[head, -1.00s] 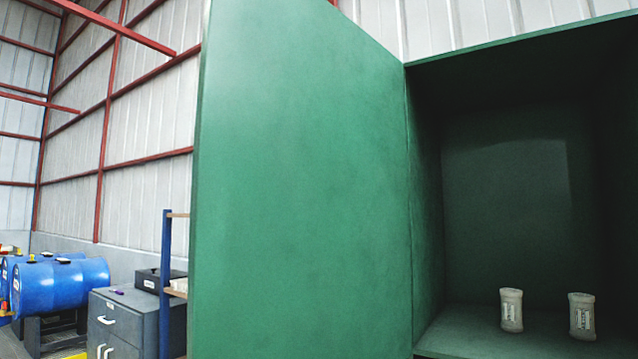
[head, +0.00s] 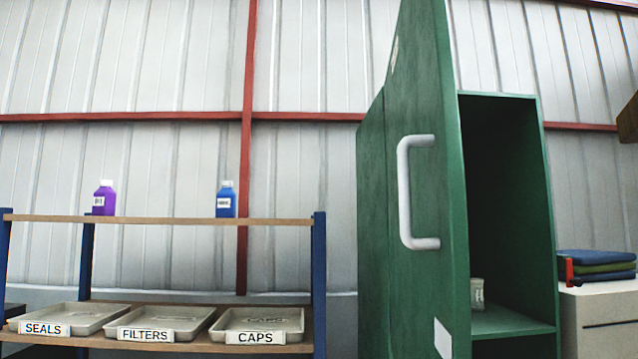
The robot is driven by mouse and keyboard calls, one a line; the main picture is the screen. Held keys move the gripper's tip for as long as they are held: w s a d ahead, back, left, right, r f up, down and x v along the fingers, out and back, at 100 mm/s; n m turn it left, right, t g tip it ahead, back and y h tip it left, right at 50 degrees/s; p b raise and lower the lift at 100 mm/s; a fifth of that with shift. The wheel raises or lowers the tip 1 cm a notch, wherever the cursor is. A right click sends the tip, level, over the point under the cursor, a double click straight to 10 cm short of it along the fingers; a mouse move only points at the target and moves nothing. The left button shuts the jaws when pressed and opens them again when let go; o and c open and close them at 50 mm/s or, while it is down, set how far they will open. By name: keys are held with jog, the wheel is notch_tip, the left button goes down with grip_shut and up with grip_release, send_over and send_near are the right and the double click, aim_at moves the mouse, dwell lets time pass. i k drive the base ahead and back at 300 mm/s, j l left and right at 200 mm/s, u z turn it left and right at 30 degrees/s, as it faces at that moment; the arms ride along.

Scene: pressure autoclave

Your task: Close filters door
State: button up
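The green cabinet door (head: 437,265) stands open in the head view, swung out toward me on the cabinet's left side. Its outer face shows a white D-shaped handle (head: 404,190). The green cabinet (head: 549,215) is to the right of the door, with its dark inside showing through the gap. One pale filter canister (head: 477,293) stands on the cabinet's inner floor, partly hidden by the door. My gripper is not in view.
To the left is a shelf rack (head: 172,221) with a purple bottle (head: 104,198), a blue bottle (head: 226,199) and trays labelled SEALS, FILTERS and CAPS (head: 258,322). To the right, folded cloths (head: 597,263) lie on a pale cabinet (head: 606,318).

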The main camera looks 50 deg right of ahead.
aim_at(429, 318)
jog(key=i+j+z, duration=0.15)
jog(key=j+z, duration=0.2)
jog(key=i+j+z, duration=0.15)
jog(key=j+z, duration=0.15)
jog(key=j, duration=0.15)
jog(key=j+z, duration=0.35)
jog(key=z, duration=0.65)
jog(key=i+j, duration=0.05)
jog(key=j, duration=0.05)
